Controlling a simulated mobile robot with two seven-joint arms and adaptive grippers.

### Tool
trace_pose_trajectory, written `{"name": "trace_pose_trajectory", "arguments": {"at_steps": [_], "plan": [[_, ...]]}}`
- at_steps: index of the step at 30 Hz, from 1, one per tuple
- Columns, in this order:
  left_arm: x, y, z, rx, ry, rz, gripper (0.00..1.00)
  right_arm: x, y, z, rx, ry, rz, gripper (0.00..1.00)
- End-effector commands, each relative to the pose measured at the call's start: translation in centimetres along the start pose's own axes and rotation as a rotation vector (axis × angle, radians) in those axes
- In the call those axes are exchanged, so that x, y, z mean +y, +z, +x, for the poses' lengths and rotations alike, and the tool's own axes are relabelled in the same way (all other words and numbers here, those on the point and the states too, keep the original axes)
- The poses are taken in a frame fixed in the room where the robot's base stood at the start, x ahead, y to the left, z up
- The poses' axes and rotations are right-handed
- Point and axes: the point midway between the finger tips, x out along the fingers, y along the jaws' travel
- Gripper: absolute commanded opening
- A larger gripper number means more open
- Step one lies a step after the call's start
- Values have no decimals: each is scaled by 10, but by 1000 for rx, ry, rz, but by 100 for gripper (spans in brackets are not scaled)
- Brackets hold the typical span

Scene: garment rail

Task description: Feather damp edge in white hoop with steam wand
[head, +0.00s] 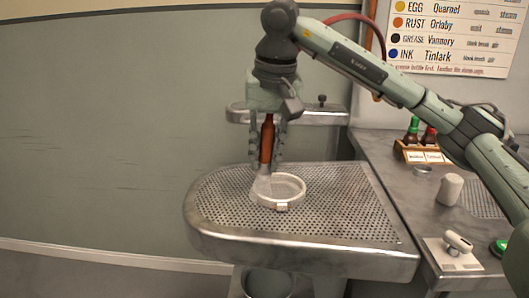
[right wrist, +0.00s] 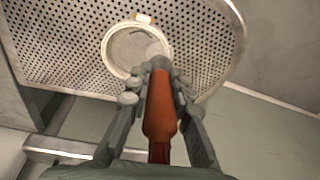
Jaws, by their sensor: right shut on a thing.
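The white hoop (head: 291,201) lies on the perforated metal board in the head view, with cloth stretched inside it. It also shows near the top of the right wrist view (right wrist: 111,68), where a dark mark (right wrist: 139,33) crosses the cloth. My right gripper (head: 267,158) is shut on the orange-brown handle of the steam wand (head: 267,135) and holds it upright, tip down. Pale steam at the tip covers the left part of the hoop. The wand also shows in the right wrist view (right wrist: 160,105); whether its tip touches the cloth is unclear. My left gripper is not in view.
The perforated board (head: 225,205) has free room around the hoop. A side counter (head: 385,150) at right holds a bottle rack (head: 422,153), a white cup (head: 449,190) and a small white device (head: 457,243). A stain chart (head: 450,35) hangs on the wall.

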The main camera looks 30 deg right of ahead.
Motion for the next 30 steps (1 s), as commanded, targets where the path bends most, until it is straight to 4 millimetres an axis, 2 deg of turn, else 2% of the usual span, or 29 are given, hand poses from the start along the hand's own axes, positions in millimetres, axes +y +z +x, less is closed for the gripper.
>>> {"name": "trace_pose_trajectory", "arguments": {"at_steps": [6, 14, 30], "plan": [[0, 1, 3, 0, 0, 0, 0, 2, 11, -2, 1, 0, 0, 0], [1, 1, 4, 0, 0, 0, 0, 4, 15, -3, 1, 1, 2, 0], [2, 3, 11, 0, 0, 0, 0, 20, 30, -7, 1, 0, 1, 0]]}}
